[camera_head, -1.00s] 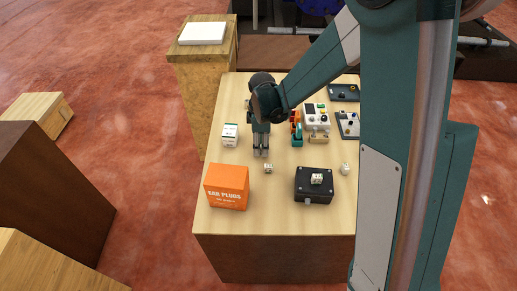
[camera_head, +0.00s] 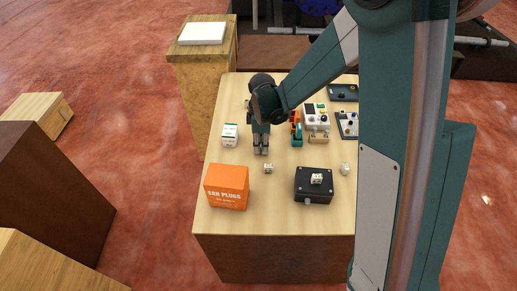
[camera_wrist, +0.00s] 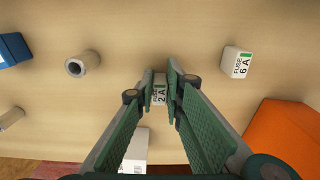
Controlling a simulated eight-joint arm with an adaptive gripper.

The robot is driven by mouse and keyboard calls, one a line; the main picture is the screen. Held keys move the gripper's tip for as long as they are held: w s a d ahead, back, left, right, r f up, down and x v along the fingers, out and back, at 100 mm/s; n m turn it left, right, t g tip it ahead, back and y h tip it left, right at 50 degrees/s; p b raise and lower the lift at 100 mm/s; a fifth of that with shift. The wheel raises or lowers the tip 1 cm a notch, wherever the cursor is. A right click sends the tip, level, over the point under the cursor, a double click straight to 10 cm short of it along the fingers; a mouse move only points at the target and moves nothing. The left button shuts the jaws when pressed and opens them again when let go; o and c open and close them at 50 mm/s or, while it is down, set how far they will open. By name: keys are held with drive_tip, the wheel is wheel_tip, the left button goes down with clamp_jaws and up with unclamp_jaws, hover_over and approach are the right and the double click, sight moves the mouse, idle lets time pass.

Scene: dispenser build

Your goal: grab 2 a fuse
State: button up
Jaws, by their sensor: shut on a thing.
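My gripper (camera_wrist: 160,82) points down at the table and is shut on a small white fuse marked "2 A" (camera_wrist: 159,95). The fuse sits between the fingertips in the wrist view; I cannot tell whether it touches the table. In the head view my gripper (camera_head: 261,152) is over the left middle of the table, and the held fuse is hidden or too small to make out. A second white fuse, marked "6 A" (camera_wrist: 237,62), stands apart to the right in the wrist view; a matching small block (camera_head: 268,168) shows just in front of my gripper in the head view.
An orange ear plugs box (camera_head: 227,187) stands at the front left. A white box (camera_head: 230,135) is left of my gripper. A black box (camera_head: 314,193) with a small white block on it is at front right. Devices and a grey cylinder (camera_wrist: 82,64) are nearby.

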drive_tip(key=shift+r, duration=5)
